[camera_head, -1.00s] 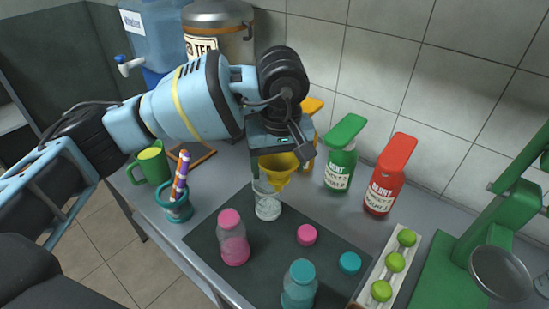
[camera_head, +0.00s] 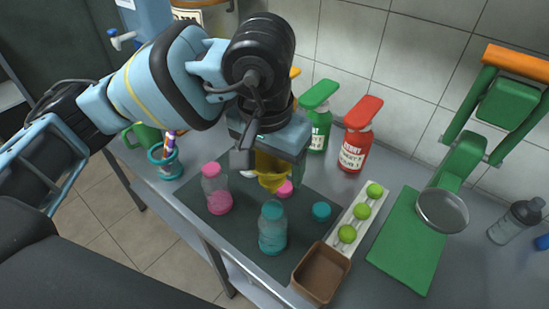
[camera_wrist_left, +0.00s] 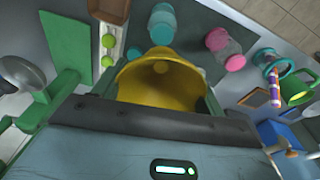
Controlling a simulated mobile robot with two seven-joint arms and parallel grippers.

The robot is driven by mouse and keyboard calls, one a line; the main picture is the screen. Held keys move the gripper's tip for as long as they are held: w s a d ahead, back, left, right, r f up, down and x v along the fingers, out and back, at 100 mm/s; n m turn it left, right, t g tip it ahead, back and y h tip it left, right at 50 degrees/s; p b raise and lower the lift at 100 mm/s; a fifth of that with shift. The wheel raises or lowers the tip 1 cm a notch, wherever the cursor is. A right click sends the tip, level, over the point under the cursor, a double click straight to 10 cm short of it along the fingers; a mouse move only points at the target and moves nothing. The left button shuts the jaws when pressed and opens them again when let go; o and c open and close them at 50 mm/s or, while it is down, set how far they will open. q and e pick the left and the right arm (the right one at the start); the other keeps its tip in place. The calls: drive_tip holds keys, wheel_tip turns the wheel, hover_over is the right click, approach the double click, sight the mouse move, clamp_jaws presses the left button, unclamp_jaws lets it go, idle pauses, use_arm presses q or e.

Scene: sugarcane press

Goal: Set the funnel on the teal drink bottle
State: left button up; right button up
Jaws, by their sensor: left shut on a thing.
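The teal drink bottle (camera_head: 272,228) stands upright on the dark mat, its neck ring open or capped I cannot tell. It also shows in the left wrist view (camera_wrist_left: 162,25). My left gripper (camera_head: 268,165) is shut on the yellow funnel (camera_head: 270,172) and holds it above the mat, behind the teal bottle and apart from it. The funnel fills the middle of the left wrist view (camera_wrist_left: 160,82). A teal cap (camera_head: 321,211) lies on the mat. My right gripper is not in view.
A pink bottle (camera_head: 216,190) stands left of the teal bottle, and a pink cap (camera_head: 285,189) lies behind it. Limes sit in a white tray (camera_head: 336,252) at the right, beside a brown box (camera_head: 321,272). Green and red syrup bottles (camera_head: 355,150) stand at the back.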

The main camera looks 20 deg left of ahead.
sight(273, 191)
use_arm(q)
drive_tip(key=shift+f, duration=0.2)
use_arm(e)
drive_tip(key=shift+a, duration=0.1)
use_arm(q)
drive_tip(key=shift+f, duration=0.35)
drive_tip(key=shift+f+b, duration=0.85)
drive_tip(key=shift+f, duration=1.1)
drive_tip(key=shift+f+b, duration=0.65)
drive_tip(key=shift+f, duration=0.5)
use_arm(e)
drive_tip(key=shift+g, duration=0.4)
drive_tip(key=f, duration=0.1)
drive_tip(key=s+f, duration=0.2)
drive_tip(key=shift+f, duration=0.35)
use_arm(q)
drive_tip(key=shift+f+b, duration=0.1)
drive_tip(key=shift+b, duration=0.2)
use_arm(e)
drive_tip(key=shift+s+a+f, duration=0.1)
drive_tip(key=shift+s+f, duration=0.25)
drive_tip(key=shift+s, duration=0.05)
use_arm(q)
drive_tip(key=o, duration=1)
drive_tip(key=shift+o, duration=0.6)
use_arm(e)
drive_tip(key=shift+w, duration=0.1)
